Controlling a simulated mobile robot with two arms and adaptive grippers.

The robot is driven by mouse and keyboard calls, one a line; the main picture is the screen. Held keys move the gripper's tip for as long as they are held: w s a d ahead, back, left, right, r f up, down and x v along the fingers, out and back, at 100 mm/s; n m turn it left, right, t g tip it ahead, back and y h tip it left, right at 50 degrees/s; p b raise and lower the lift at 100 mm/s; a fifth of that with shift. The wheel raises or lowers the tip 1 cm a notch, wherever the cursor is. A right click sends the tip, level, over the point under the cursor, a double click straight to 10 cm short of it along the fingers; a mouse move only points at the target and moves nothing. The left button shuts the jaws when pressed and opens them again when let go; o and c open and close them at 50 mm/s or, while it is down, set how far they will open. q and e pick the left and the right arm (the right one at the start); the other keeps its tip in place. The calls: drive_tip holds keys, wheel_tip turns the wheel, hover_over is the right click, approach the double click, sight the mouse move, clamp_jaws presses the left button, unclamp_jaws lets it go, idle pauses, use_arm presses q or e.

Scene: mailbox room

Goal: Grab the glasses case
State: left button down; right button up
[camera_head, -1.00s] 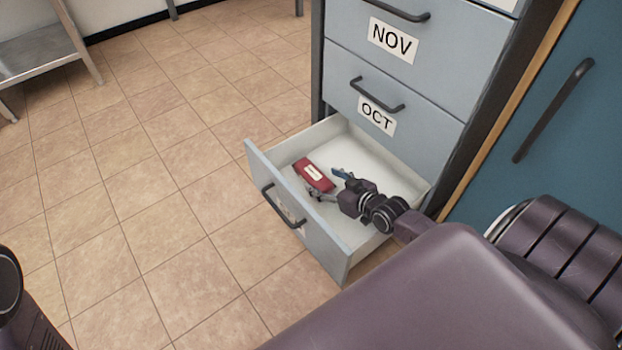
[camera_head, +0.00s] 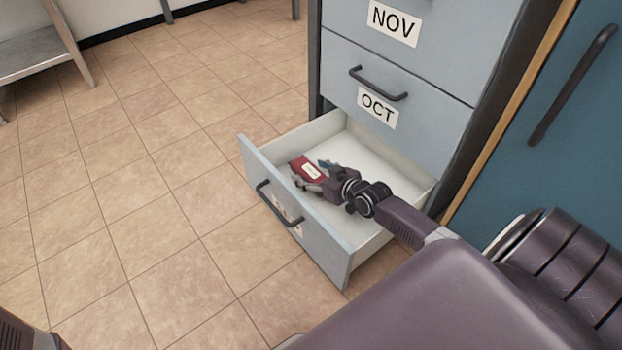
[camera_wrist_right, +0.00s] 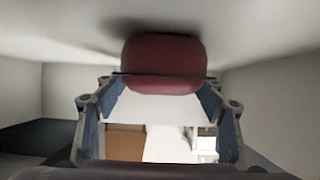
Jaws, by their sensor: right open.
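My left gripper is not in view.
The grey cabinet's closed OCT drawer (camera_head: 430,95) is just above the open one. The open drawer's front panel (camera_head: 320,232) and side walls surround the gripper. A blue door (camera_head: 570,130) is at the right. Tiled floor (camera_head: 150,200) is clear at the left.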

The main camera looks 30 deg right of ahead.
drive_tip(key=c, duration=1.3)
drive_tip(key=shift+r, duration=0.1)
